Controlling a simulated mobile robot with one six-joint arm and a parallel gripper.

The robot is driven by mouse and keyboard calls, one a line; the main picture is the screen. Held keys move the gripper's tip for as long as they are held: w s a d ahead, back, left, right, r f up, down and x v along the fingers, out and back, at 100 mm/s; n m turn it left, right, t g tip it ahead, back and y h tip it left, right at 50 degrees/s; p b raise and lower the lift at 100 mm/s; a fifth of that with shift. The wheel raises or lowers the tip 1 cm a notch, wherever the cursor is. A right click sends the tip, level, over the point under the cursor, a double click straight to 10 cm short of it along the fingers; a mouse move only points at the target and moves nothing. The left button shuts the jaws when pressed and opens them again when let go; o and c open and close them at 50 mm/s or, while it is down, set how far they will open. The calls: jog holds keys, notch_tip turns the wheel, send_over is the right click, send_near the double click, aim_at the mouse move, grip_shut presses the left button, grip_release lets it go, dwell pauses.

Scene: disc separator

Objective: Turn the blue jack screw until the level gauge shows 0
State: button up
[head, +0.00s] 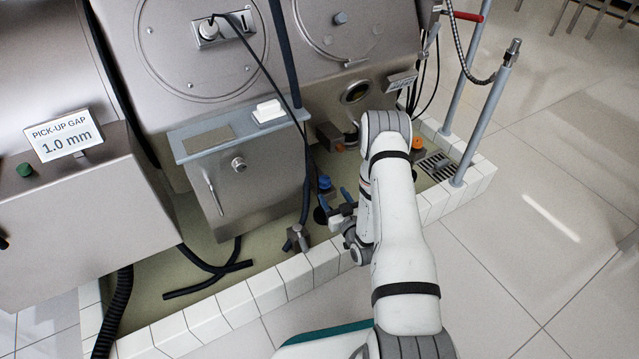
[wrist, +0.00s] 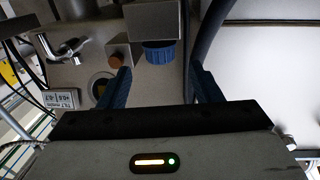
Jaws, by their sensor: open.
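The blue jack screw (wrist: 160,52) shows in the wrist view as a ribbed knob under a grey block, ahead of my gripper (wrist: 161,82). The two blue fingers are apart, one to each side of the knob's line, with nothing between them. They appear short of the knob. In the head view a blue knob (head: 325,183) stands low by the machine's foot, close to my open gripper (head: 334,202), partly hidden by it. A small tilt display (wrist: 62,98) at left in the wrist view is the level gauge; its figures are too small to read surely.
A grey cabinet (head: 240,170) stands left of my gripper, with a dark hose (head: 306,180) beside it. A white tiled curb (head: 268,285) runs in front. An orange knob (head: 417,143) and a floor drain (head: 437,164) lie to the right. The floor outside the curb is clear.

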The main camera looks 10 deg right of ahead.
aim_at(327, 186)
jog(key=w+b, duration=0.1)
jog(key=w, duration=0.2)
jog(key=w+a+b, duration=0.1)
jog(key=w, duration=0.2)
jog(key=shift+a+f, duration=0.1)
jog(key=shift+a, duration=0.05)
jog(key=shift+w+a+b, duration=0.15)
jog(key=shift+w+b, duration=0.2)
jog(key=shift+w, duration=0.3)
